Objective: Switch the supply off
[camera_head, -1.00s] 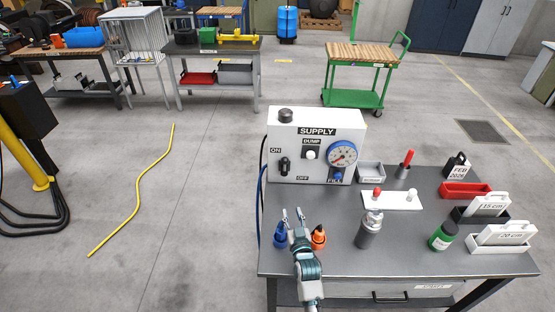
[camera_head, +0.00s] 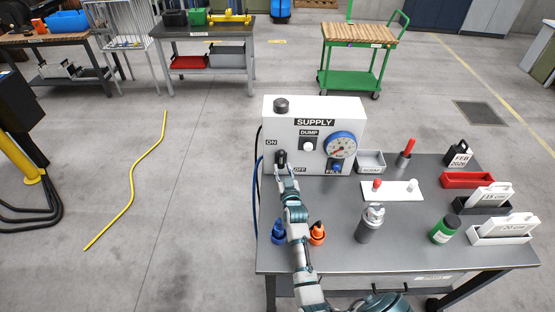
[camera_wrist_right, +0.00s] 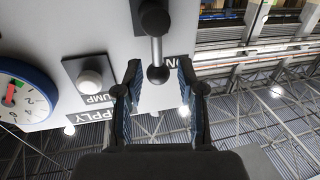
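The white supply box (camera_head: 345,112) stands at the back left of the grey table. Its black lever switch (camera_head: 281,157) is on the front left, between the ON and OFF labels. In the right wrist view the lever's ball knob (camera_wrist_right: 158,74) lies on the ON label's side of its pivot. My right gripper (camera_head: 284,174) is at the lever. In the right wrist view the gripper (camera_wrist_right: 159,86) is open, with one finger on each side of the knob; contact cannot be told. My left gripper is not in view.
The box also carries a DUMP button (camera_head: 308,146), a blue-rimmed gauge (camera_head: 340,145) and a blue FILL knob (camera_head: 337,166). Blue (camera_head: 278,232) and orange (camera_head: 317,233) items stand beside my right arm. A metal bottle (camera_head: 369,225) and a green jar (camera_head: 444,230) stand farther right.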

